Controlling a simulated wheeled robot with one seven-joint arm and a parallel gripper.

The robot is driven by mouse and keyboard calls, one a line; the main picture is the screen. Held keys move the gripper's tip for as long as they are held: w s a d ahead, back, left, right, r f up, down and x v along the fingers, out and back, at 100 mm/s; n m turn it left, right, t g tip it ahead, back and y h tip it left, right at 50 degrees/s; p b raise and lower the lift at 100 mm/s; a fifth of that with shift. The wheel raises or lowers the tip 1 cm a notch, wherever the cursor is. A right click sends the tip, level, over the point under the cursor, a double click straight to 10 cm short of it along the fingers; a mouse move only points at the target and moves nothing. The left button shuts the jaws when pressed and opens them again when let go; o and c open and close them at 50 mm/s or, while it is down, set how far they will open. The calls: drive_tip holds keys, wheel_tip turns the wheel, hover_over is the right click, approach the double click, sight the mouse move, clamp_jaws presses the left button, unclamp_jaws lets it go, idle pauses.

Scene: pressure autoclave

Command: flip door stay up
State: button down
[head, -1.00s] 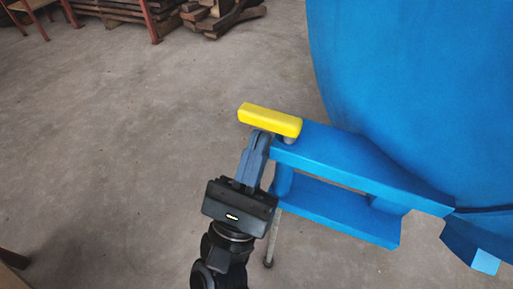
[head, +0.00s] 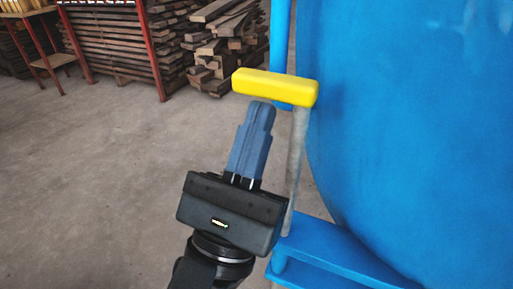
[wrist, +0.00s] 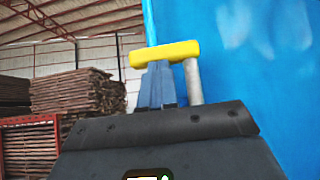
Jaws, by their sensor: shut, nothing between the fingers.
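The door stay is a grey rod (head: 297,160) with a yellow bar handle (head: 275,87) across its top. It stands upright above a blue bracket (head: 335,262) beside the large blue vessel (head: 410,130). My gripper (head: 262,106) is shut and empty, with its blue-grey fingertips just below the left part of the yellow handle, left of the rod. In the wrist view the fingers (wrist: 155,66) reach up to the underside of the yellow handle (wrist: 164,53), with the rod (wrist: 193,82) on the right. I cannot tell whether they touch it.
A vertical blue post (head: 281,40) stands behind the handle. Stacked timber (head: 215,45) and a red-framed rack (head: 155,50) are at the back left. The concrete floor (head: 90,180) on the left is clear.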

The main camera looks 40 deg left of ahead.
drive_tip(key=shift+r+h, duration=0.3)
drive_tip(key=shift+r, duration=0.55)
drive_tip(key=shift+w+d, duration=0.1)
drive_tip(key=shift+f+b, duration=0.65)
drive_tip(key=shift+f, duration=0.05)
drive_tip(key=w+f+b+v, duration=0.1)
drive_tip(key=b+v, duration=0.3)
drive_tip(key=v, duration=0.8)
drive_tip(key=shift+a+f, duration=0.25)
drive_tip(key=shift+f, duration=0.2)
drive_tip(key=shift+w, duration=0.15)
